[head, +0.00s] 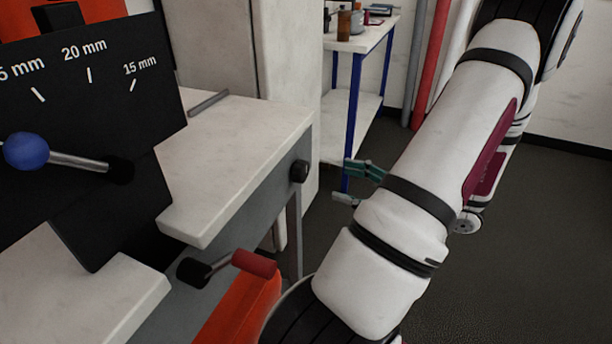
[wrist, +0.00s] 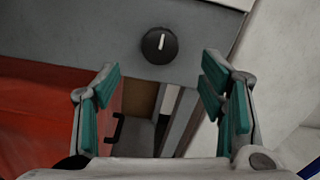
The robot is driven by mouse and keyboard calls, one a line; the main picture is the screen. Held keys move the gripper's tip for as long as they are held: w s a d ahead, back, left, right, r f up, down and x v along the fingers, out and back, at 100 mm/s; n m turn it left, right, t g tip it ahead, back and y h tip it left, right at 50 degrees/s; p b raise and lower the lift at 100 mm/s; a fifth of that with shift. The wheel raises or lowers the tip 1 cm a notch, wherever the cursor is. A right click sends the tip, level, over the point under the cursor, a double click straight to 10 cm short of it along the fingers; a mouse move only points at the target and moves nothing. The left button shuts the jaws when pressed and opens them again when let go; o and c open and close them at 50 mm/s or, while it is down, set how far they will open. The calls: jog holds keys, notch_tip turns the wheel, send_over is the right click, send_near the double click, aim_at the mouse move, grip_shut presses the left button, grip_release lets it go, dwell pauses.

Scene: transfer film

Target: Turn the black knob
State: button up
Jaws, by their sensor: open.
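The black knob (head: 300,171) sits on the grey side face of the workbench, below its white top, in the head view. In the wrist view the knob (wrist: 159,46) is round, with a white pointer line that stands nearly upright. My gripper (head: 352,184) is to the right of the knob in the head view, apart from it, and partly hidden by my arm. In the wrist view my gripper (wrist: 163,80) is open and empty, its teal pads spread wide. The knob shows above the gap between the fingers, and nothing touches it.
A crank with a red handle (head: 255,264) juts out below the bench top (head: 235,135). A blue ball lever (head: 26,151) stands by a black scale plate (head: 90,60) at left. A blue-legged table (head: 365,40) stands behind. An orange-red surface (wrist: 45,115) lies left of the fingers.

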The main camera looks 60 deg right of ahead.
aim_at(306, 172)
jog(key=w, duration=0.3)
jog(key=w+b, duration=0.1)
jog(key=w, duration=0.5)
jog(key=shift+w+a+b, duration=0.3)
jog(key=shift+a+b, duration=0.05)
jog(key=c, duration=1.2)
